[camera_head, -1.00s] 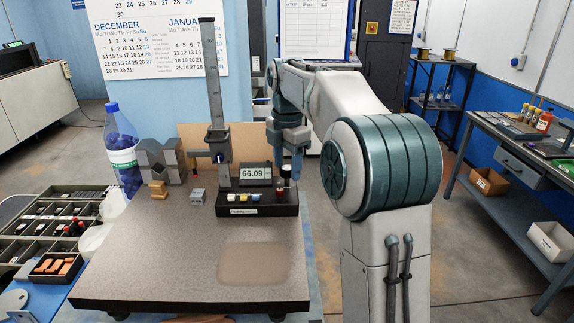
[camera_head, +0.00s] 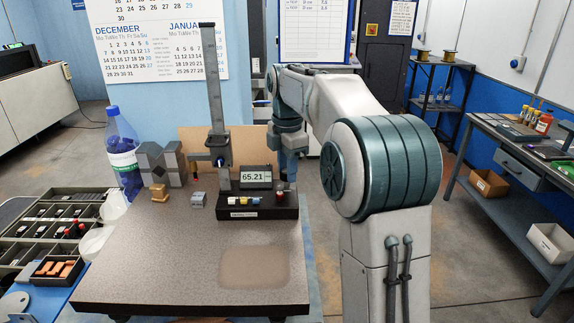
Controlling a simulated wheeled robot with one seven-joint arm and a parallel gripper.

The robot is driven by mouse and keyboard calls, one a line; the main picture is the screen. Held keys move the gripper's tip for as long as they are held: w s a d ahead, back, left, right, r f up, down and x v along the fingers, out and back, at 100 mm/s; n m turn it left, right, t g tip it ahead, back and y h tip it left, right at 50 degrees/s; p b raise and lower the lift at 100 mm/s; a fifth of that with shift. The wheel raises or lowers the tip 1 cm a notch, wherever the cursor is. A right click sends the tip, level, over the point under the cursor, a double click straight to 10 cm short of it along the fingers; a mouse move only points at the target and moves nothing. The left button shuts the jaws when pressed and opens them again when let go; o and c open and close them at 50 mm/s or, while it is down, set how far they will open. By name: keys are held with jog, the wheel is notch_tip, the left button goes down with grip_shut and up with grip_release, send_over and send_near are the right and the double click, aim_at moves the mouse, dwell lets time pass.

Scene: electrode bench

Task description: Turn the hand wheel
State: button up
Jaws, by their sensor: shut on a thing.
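A height gauge stands on the bench, with a tall grey column (camera_head: 212,85), a dark slide (camera_head: 219,148) and a black base (camera_head: 248,212). Its display (camera_head: 256,177) reads about 65.21. My gripper (camera_head: 290,172) points down at the right end of the base. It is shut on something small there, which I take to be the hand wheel. The wheel is mostly hidden by my fingers and too small to make out. A small red part (camera_head: 279,191) shows just left of the fingers.
On the bench (camera_head: 170,270) stand grey V-blocks (camera_head: 152,163), a wooden piece (camera_head: 158,192), a small grey block (camera_head: 197,200) and a blue-capped bottle (camera_head: 122,150). The front of the bench is clear. A brown panel (camera_head: 190,138) stands behind the gauge.

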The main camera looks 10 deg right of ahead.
jog(key=m+p, duration=0.2)
jog(key=m, duration=0.2)
jog(key=shift+r, duration=0.1)
jog(key=m+p, duration=0.1)
jog(key=m, duration=0.3)
jog(key=shift+m+p, duration=0.4)
jog(key=m+p, duration=0.1)
jog(key=m, duration=0.3)
jog(key=shift+m, duration=0.3)
jog(key=m+p, duration=0.1)
jog(key=m, duration=0.3)
jog(key=m+p, duration=0.1)
jog(key=m, duration=0.4)
jog(key=m+p, duration=0.1)
jog(key=m, duration=0.3)
jog(key=shift+m, duration=0.3)
jog(key=m, duration=0.4)
jog(key=shift+p, duration=0.4)
jog(key=shift+m+p, duration=0.35)
jog(key=shift+m, duration=2.05)
